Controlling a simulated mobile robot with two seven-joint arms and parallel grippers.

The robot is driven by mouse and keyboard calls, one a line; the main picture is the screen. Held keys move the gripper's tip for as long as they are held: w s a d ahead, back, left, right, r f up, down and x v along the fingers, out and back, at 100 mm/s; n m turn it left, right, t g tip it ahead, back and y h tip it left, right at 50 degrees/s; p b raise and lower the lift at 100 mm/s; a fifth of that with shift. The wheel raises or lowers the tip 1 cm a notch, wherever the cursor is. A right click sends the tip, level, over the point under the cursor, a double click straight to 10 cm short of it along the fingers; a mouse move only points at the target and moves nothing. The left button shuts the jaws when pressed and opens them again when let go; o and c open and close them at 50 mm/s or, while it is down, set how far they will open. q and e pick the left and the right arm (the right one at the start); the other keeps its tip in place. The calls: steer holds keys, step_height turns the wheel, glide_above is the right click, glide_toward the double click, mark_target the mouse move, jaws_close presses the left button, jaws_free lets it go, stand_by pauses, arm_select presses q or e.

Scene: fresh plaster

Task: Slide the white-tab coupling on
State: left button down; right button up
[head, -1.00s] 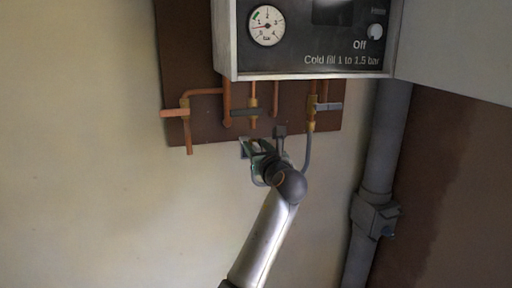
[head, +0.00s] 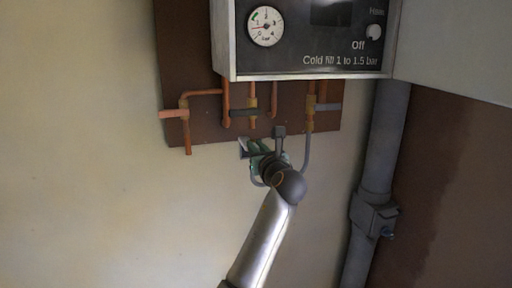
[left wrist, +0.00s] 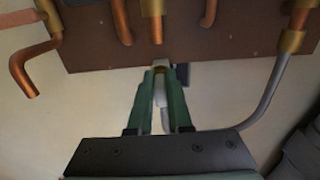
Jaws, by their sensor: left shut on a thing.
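My left gripper (head: 247,148) is below the middle copper pipe (head: 252,118). A grey hose (head: 307,150) loops from the right-hand brass valve (head: 310,112) down towards my gripper. My right gripper is not in view.
The boiler panel (head: 310,40) with its gauge hangs above the pipes. A left copper elbow (head: 187,130) and other copper pipes flank the middle one on a brown board (head: 205,130). A thick grey pipe (head: 383,150) stands right. Bare plaster (head: 90,170) lies left.

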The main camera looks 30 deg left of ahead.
mark_target(256, 145)
arm_select(q)
steer(key=shift+r, duration=0.1)
stand_by(0.8)
step_height(256, 145, up, 4)
steer(key=p, duration=0.6)
steer(key=shift+r, duration=0.25)
steer(key=c, duration=0.8)
jaws_free()
steer(key=shift+c, duration=0.2)
steer(key=shift+f, duration=0.1)
